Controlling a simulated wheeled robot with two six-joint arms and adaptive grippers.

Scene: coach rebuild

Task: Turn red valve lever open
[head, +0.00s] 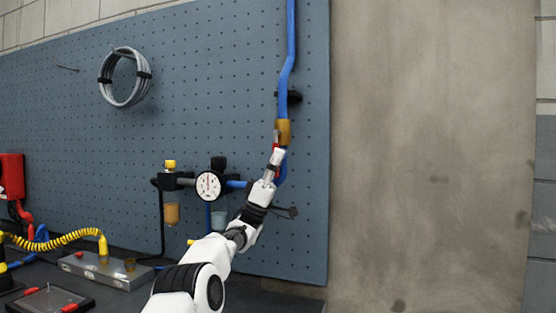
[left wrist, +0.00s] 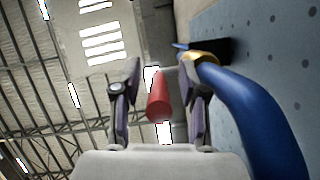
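The red valve lever (head: 276,147) shows as a small red piece below the brass valve (head: 283,130), mostly hidden by my left gripper (head: 273,165). In the left wrist view, the red lever (left wrist: 158,95) stands between the two dark fingers of my left gripper (left wrist: 160,80). Gaps show on both sides of it, so the fingers are open around it and not closed on it. The brass valve (left wrist: 201,58) is beside the right finger there, with the blue hose (left wrist: 245,105) running from it. My right gripper is not in view.
A blue pegboard (head: 225,80) stands behind the valve. A round gauge (head: 208,186) with a regulator is left of my left gripper. A coiled grey cable (head: 125,77) hangs at upper left. A bare concrete wall (head: 430,150) is at right.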

